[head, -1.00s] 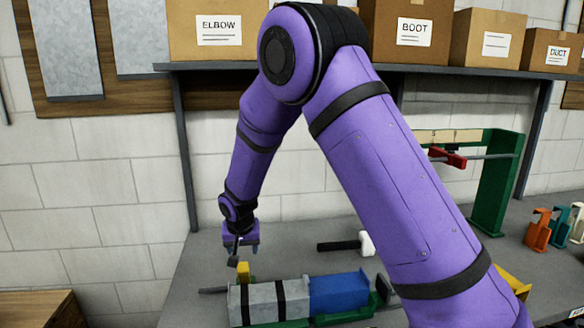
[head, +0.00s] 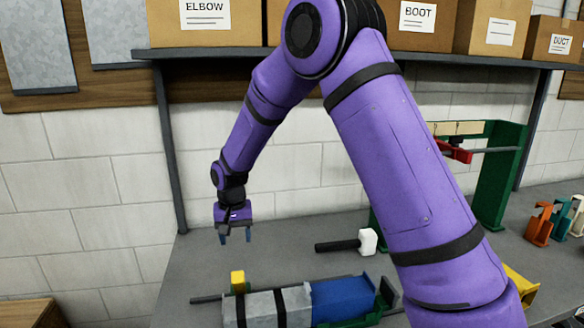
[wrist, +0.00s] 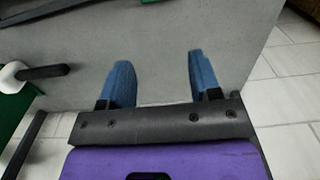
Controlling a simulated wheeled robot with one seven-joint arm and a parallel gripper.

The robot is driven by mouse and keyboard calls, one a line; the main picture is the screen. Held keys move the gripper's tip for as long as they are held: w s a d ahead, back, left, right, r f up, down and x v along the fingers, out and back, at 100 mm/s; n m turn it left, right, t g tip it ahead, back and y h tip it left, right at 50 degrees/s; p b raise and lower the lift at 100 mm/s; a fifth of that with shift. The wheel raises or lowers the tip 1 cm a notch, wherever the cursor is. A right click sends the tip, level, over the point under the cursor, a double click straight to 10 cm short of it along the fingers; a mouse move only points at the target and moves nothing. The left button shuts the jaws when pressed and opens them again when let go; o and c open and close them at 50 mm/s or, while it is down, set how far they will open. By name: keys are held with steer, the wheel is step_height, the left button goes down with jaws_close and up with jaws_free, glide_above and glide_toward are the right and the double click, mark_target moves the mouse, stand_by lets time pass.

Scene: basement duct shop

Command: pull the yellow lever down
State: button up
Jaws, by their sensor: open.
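A small upright yellow piece (head: 238,280), which looks like the yellow lever, stands at the left end of the grey and blue duct (head: 340,297), beside a thin dark rod (head: 205,299). My gripper (head: 235,238) points down above the yellow piece, clear of it, with nothing between its fingers. In the wrist view my gripper (wrist: 162,78) shows two blue fingers spread apart over bare bench. The yellow piece does not show in the wrist view. Its lower part is hidden by the duct.
A mallet with a white head (head: 368,241) lies behind the duct. A green frame with a red part (head: 455,152) stands at the right, near several coloured clamps (head: 540,223). Another yellow object (head: 522,287) is partly hidden by my arm. A shelf (head: 330,52) with boxes runs above the bench.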

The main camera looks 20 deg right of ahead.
step_height(320, 180, up, 9)
steer(key=s+d+r+t, duration=0.1)
steer(key=s+d+r, duration=0.3)
steer(key=s+r, duration=0.3)
steer(key=s+d+r+n+t, duration=0.1)
steer(key=s+d+r, duration=0.4)
steer(key=s+r, duration=0.2)
steer(key=shift+s+d+t, duration=0.15)
steer(key=shift+s+t, duration=0.15)
steer(key=shift+s, duration=0.9)
steer(key=shift+r, duration=0.1)
steer(key=s+d+t, duration=0.1)
steer(key=s+d, duration=0.1)
steer(key=s, duration=0.7)
steer(key=s+d+r+n+t, duration=0.1)
steer(key=s+d, duration=0.2)
steer(key=s, duration=0.7)
steer(key=shift+s+d+r+n+t, duration=0.15)
steer(key=shift+s+n+t, duration=0.1)
steer(key=shift+n+t, duration=0.05)
